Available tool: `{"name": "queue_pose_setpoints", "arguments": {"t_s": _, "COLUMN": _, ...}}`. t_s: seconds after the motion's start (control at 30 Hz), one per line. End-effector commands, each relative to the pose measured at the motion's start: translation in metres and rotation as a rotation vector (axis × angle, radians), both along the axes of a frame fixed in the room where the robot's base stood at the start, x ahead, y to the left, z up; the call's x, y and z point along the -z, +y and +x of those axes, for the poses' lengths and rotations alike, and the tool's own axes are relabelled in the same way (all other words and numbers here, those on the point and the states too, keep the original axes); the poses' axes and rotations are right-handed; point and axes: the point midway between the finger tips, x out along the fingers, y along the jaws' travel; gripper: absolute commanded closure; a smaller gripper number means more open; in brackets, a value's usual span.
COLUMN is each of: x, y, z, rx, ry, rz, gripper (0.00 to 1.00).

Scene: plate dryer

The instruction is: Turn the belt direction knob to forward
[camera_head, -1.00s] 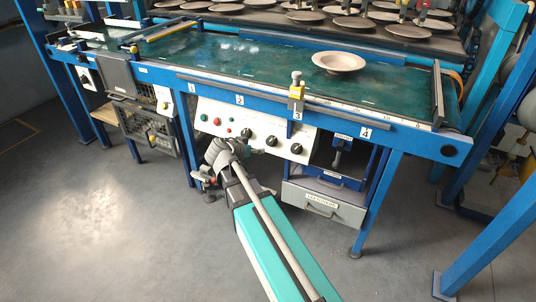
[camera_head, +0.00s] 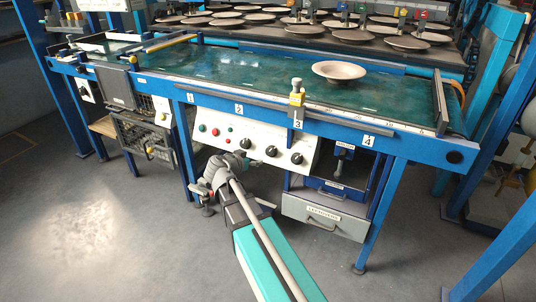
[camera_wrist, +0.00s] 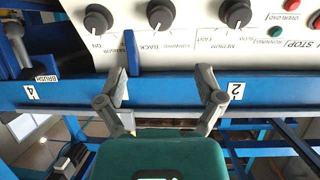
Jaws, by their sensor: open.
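The belt direction knob (camera_wrist: 160,13) is the black middle knob on a white panel in the wrist view, which is upside down. Its white mark points to the side of the "BACK" label; the other label beside it is hard to read. It also shows in the head view (camera_head: 271,151). My gripper (camera_wrist: 164,84) is open and empty, its two fingers apart, below the knob in the picture and not touching it. In the head view my arm's end (camera_head: 226,166) is in front of the panel's lower left part, its fingers not clear.
Two similar knobs flank it: an "ON" knob (camera_wrist: 98,17) and a speed knob (camera_wrist: 235,13). A blue rail (camera_wrist: 180,88) crosses behind my fingers. A plate (camera_head: 339,70) lies on the green belt (camera_head: 240,72). A grey drawer (camera_head: 324,218) hangs at right below.

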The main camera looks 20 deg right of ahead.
Motion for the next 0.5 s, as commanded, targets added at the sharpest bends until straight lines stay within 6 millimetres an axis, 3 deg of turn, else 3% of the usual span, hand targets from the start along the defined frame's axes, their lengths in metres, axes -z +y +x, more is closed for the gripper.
{"name": "queue_pose_setpoints", "arguments": {"t_s": 0.5, "x": 0.026, "y": -0.046, "z": 0.033, "rx": 0.001, "ry": 0.000, "rz": 0.000, "gripper": 0.14}}
